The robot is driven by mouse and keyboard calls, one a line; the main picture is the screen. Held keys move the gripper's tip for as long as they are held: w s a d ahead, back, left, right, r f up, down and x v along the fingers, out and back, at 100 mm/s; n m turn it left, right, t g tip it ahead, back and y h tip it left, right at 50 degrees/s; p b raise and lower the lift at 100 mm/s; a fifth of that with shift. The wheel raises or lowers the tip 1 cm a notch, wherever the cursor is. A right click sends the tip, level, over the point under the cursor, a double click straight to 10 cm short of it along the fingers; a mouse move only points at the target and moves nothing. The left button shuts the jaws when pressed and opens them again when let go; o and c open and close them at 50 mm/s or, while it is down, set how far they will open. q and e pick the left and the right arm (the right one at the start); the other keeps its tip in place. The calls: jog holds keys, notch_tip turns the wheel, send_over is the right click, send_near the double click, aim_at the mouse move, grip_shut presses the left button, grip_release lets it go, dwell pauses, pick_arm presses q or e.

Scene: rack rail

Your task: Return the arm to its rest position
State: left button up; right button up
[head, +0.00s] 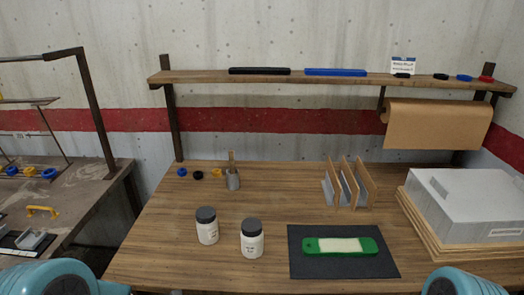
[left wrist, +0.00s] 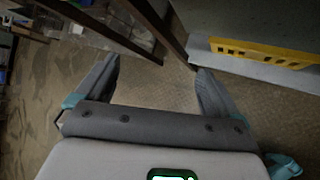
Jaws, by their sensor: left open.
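My left gripper (left wrist: 156,64) shows in the left wrist view with its two dark fingers spread wide apart. Nothing is between the fingers; brownish floor shows beyond them. In the head view only a teal part of my left arm (head: 58,277) shows at the bottom left corner, and a teal part of my right arm (head: 460,282) at the bottom right. Neither gripper shows in the head view. My right gripper is out of sight.
On the wooden bench (head: 150,235) stand two white jars (head: 207,230) (head: 252,243), a dark mat (head: 305,268) with a green tool (head: 318,246), wooden dividers (head: 345,185) and a grey box (head: 465,205). A yellow rail (left wrist: 260,53) and dark posts show in the left wrist view.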

pick_arm(q)
jog(key=s+d+f+m+g+h, duration=0.25)
jog(key=s+f+m, duration=0.25)
jog(key=f+m, duration=0.3)
jog(key=s+d+f+m+g+h, duration=0.1)
jog(key=s+d+f+m+h, duration=0.3)
jog(key=f+m, duration=0.35)
jog(key=s+d+m+g+h, duration=0.3)
jog(key=s+d+m, duration=0.3)
jog(key=m, duration=1.1)
jog(key=shift+s+d+m+h+b, duration=0.15)
jog(key=shift+s+m+h+b, duration=0.25)
jog(key=shift+s, duration=1.1)
jog(key=shift+g, duration=0.25)
